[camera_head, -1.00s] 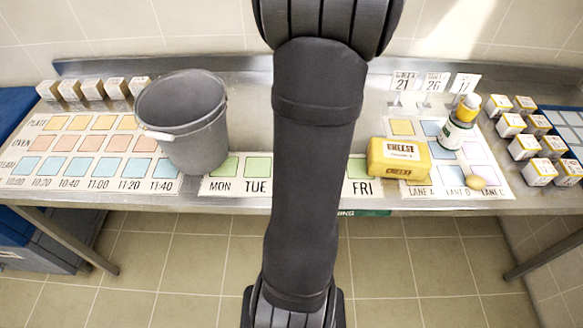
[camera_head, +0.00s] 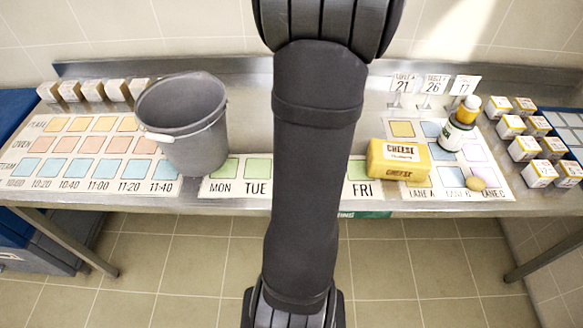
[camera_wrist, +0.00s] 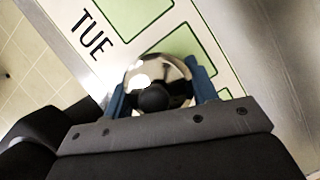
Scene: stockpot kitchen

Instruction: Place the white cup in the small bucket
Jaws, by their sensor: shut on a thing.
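The grey bucket (camera_head: 190,140) stands upright on the steel table at left, over the right end of the time card; its inside looks empty as far as I see. My gripper (camera_wrist: 158,92) shows in the wrist view with its blue fingers on both sides of a shiny, silver-looking round thing (camera_wrist: 171,70), shut on it. This thing has a bright highlight and a dark round patch, and hangs over the green day squares near TUE. No clearly white cup shows. In the head view my arm hides the gripper and the held thing.
A yellow cheese block (camera_head: 399,160), a bottle (camera_head: 457,133) and an egg (camera_head: 476,184) are at right. Small boxes (camera_head: 524,148) stand at far right, more (camera_head: 92,90) at back left. Number cards (camera_head: 434,84) stand at the back.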

